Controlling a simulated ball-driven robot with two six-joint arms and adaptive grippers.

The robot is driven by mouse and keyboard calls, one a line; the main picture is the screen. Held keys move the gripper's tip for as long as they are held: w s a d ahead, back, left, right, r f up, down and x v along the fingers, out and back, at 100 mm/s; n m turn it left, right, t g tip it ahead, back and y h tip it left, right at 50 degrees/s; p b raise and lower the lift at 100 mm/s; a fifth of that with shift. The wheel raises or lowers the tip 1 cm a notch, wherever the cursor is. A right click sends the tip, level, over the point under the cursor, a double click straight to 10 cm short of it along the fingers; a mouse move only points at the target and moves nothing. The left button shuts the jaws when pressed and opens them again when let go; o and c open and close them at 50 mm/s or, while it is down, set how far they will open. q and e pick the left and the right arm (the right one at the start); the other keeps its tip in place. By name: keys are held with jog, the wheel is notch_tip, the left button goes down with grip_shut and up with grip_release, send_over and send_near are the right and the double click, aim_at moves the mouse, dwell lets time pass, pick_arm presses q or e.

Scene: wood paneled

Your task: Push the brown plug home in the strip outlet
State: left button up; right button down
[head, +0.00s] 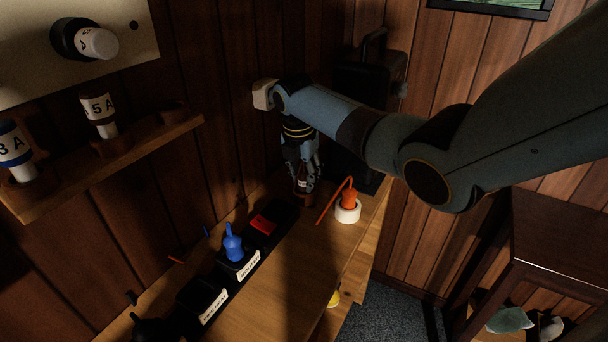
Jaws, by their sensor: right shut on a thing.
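The black strip outlet (285,212) runs along the wooden bench against the wall, with a red switch (263,224) and white labels. My right gripper (303,176) points down at the far end of the strip and is shut on the brown plug (302,184). The plug is dark and partly covered by the fingers. Shadow there hides whether its pins are in a socket or above it. A blue plug (232,243) stands upright in the strip nearer to me. My left gripper is not in view.
An orange plug (348,198) with its cord stands in a white ring (348,212) right of my gripper. A dark box (365,80) stands behind. A wall shelf (150,142) holds labelled fuses at left. The bench front (290,290) is clear.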

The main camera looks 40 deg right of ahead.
jog(key=c, duration=0.9)
grip_release()
jog(key=shift+c, duration=0.2)
jog(key=shift+r, duration=0.1)
